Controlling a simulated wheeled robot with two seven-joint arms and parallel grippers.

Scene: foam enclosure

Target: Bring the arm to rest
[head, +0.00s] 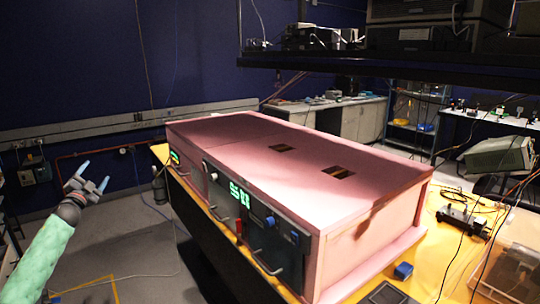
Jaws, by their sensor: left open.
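My left gripper (89,185) is at the left of the head view, at the end of my green-sleeved left arm. Its two pale blue-tipped fingers are spread apart with nothing between them. It hangs in free air over the floor, well left of the pink foam enclosure (228,133) and not touching it. My right gripper does not show.
The pink enclosure stands on a yellow table (432,215), with a dark front panel (283,250) bearing handles and green displays. A grey instrument (498,155) and a clear box (508,270) are at right. A dark shelf (400,68) hangs above. Floor between arm and table is clear.

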